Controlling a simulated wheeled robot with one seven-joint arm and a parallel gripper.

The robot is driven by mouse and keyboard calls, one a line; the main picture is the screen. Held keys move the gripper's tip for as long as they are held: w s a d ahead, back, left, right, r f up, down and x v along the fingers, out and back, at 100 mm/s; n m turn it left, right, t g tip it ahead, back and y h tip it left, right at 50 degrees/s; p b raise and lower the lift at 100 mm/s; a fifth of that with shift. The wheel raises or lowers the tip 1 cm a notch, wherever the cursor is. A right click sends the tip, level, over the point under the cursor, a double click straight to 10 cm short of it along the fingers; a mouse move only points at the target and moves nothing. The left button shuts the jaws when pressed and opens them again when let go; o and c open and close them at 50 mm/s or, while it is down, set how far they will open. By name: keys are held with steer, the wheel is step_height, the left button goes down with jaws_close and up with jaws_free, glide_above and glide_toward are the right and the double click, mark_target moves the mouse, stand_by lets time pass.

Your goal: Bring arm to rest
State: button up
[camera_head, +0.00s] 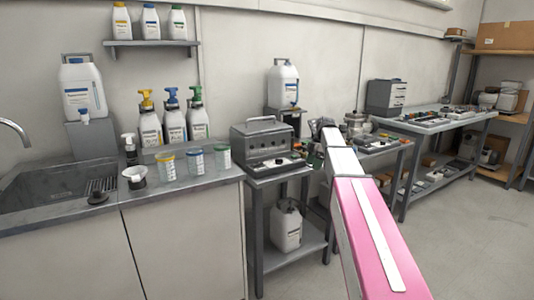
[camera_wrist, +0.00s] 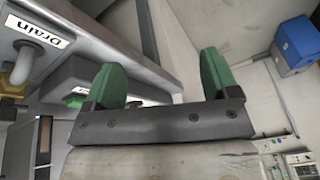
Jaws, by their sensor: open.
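My arm, pink and white, reaches from the lower right of the head view to the small tables by the wall. My gripper shows in the wrist view (camera_wrist: 162,80) with its two green fingers spread wide apart and nothing held between them. In the head view its end is mostly hidden behind the arm, close to the right side of the grey compressor unit (camera_head: 266,145).
A counter (camera_head: 160,190) with a sink, pump bottles and three cups (camera_head: 195,162) stands at left. A white canister (camera_head: 287,226) sits on the shelf below the compressor unit. A workbench (camera_head: 440,120) with devices stands at the right. The floor (camera_head: 470,240) at lower right is clear.

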steer(key=s+a+f+m+t+h, duration=0.1)
steer(key=s+a+f+m+h, duration=0.1)
steer(key=s+f+m, duration=1.7)
steer(key=s+f+h, duration=0.1)
steer(key=s+f, duration=0.9)
steer(key=s, duration=0.1)
steer(key=shift+m+t, duration=0.4)
